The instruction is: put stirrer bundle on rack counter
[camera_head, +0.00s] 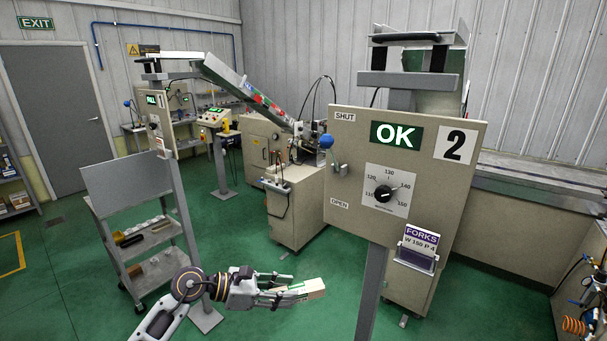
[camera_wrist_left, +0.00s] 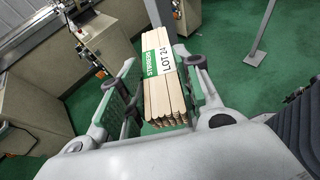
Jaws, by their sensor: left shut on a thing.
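My left gripper (camera_head: 292,294) is shut on the stirrer bundle (camera_head: 311,288), low over the green floor in the head view. The left wrist view shows the stirrer bundle (camera_wrist_left: 160,98) between the fingers of the left gripper (camera_wrist_left: 158,80). It is a stack of flat wooden sticks with a green and white band reading "STIRRERS LOT 24". A grey wheeled rack (camera_head: 107,207) with shelves stands at the left, apart from the gripper; several small items lie on its shelves. I cannot tell which surface is the rack counter. My right gripper is not in view.
A panel (camera_head: 340,190) marked "OK" and "2", with a dial and a "FORKS" card (camera_head: 420,240), stands on a post right of the gripper. A beige machine (camera_head: 297,205) with a sloping chute (camera_head: 240,85) stands behind. Green floor lies open around the gripper.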

